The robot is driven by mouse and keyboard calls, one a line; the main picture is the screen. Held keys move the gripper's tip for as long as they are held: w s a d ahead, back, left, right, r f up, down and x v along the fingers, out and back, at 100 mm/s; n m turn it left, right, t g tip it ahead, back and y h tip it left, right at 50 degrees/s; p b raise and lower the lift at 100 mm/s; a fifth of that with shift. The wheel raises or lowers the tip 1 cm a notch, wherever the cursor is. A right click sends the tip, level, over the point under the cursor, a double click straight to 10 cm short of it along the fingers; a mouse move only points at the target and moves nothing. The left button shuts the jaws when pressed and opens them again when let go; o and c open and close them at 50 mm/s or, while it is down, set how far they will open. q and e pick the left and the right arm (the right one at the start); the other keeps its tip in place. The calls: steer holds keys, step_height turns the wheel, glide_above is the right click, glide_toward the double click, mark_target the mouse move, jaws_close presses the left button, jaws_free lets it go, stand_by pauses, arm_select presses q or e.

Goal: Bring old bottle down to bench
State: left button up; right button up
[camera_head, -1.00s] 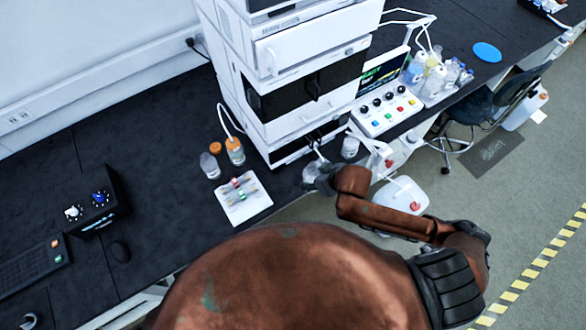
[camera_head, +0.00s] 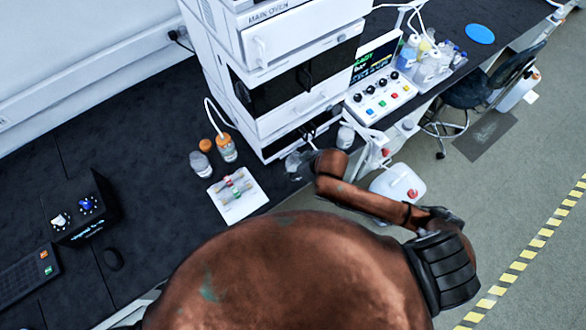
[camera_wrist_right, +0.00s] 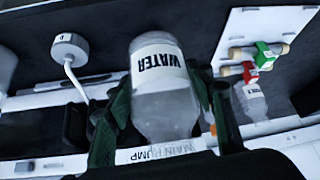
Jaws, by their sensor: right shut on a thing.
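A clear bottle with a white WATER label (camera_wrist_right: 160,95) is between the green fingers of my right gripper (camera_wrist_right: 165,115), which is shut on it. The label reads upside down in the wrist view. In the head view my right gripper (camera_head: 308,163) and the clear bottle (camera_head: 293,164) are just in front of the white instrument stack, over the bench's front edge (camera_head: 272,200). I cannot tell the exact gap between bottle and bench. My left gripper is not in view.
The white instrument stack (camera_head: 290,75) stands behind. A control panel (camera_head: 380,97) is right.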

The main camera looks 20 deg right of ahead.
steer(key=shift+w+f, duration=1.05)
steer(key=shift+f, duration=0.05)
steer(key=shift+w+f, duration=0.45)
steer(key=shift+f, duration=0.2)
step_height(320, 180, down, 3)
steer(key=shift+r+b, duration=0.1)
steer(key=shift+b, duration=0.25)
steer(key=o, duration=1.3)
steer(key=shift+o, duration=0.2)
steer(key=p+v, duration=0.1)
steer(key=v, duration=1.1)
steer(key=shift+p, duration=0.35)
